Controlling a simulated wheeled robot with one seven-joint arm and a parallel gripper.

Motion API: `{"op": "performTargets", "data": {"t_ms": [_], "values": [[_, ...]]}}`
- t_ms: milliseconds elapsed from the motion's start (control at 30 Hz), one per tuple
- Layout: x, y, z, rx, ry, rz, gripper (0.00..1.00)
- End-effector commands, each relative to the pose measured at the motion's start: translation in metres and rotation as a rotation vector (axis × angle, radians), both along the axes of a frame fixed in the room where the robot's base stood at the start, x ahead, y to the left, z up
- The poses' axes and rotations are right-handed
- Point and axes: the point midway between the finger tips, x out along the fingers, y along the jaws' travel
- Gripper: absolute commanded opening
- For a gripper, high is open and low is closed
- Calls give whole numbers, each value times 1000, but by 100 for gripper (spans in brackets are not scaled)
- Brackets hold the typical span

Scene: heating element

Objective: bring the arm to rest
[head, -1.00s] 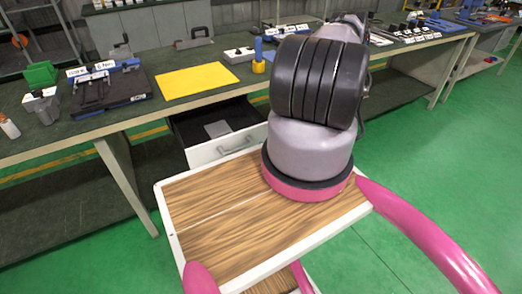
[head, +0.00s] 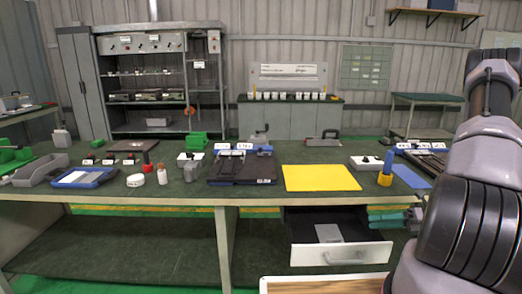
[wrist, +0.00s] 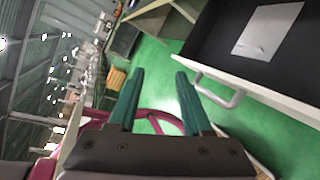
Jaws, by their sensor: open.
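My gripper (wrist: 158,72) shows two green fingers held apart in the wrist view, with nothing between them. In the head view the green fingers of my gripper (head: 390,217) show at the right end of the open drawer (head: 340,255), beside my arm. In the wrist view the drawer's handle (wrist: 222,93) is to the right of the fingers. Whether the fingers touch the drawer cannot be told. My arm fills the right side of the head view.
A grey flat piece (head: 329,233) lies in the drawer. The workbench (head: 120,196) above it holds a yellow sheet (head: 320,178), a black-and-blue fixture (head: 242,168), a red-and-black tool and small boxes. Green floor shows under the fingers in the wrist view.

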Motion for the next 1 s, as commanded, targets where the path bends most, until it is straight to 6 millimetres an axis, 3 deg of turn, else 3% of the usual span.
{"op": "performTargets", "data": {"t_ms": [33,100,467,1000], "values": [[6,5,22,-56,-67,71,50],[9,12,47,-132,-155,171,50],[2,54,164,-509,-622,676,50],[-50,100,307,-1110,-1356,1370,50]]}}
